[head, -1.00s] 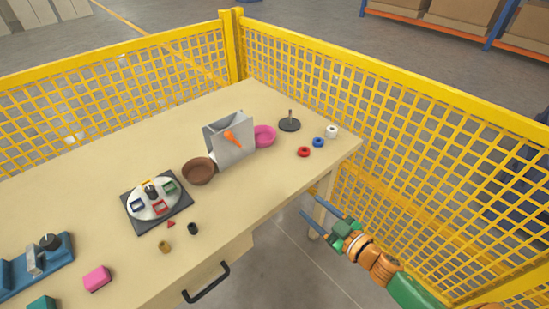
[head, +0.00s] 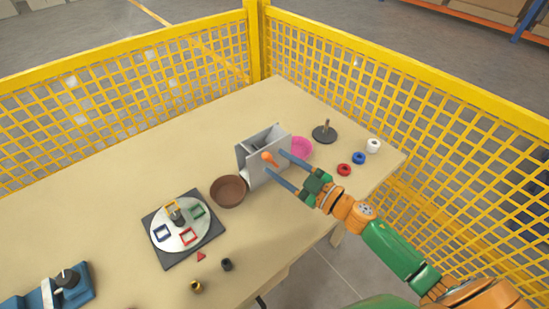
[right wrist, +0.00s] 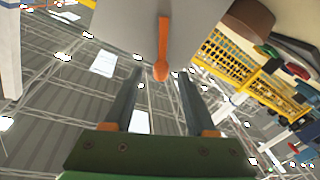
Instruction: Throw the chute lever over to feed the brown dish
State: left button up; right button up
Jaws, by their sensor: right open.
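The grey chute box (head: 250,172) stands on the table, with the orange lever (head: 269,157) on its front face. In the head view I cannot tell clearly which way the lever leans. The brown dish (head: 228,192) sits at the box's left and the pink dish (head: 300,147) at its right. My right gripper (head: 277,162) is open in front of the box, its two blue-grey fingers spread on either side of the lever. In the right wrist view the lever (right wrist: 161,63) shows between the open fingers, apart from both. My left gripper is out of view.
A turntable (head: 180,238) with coloured frames is at the left front. A dark peg stand (head: 324,134) and red (head: 344,170), blue (head: 358,158) and white (head: 373,146) rings lie to the right. Yellow mesh fencing (head: 420,110) borders the table's back and right.

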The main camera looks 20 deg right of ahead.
jog(key=shift+x, duration=1.1)
jog(key=shift+s+d, duration=0.1)
jog(key=shift+s, duration=0.1)
grip_shut()
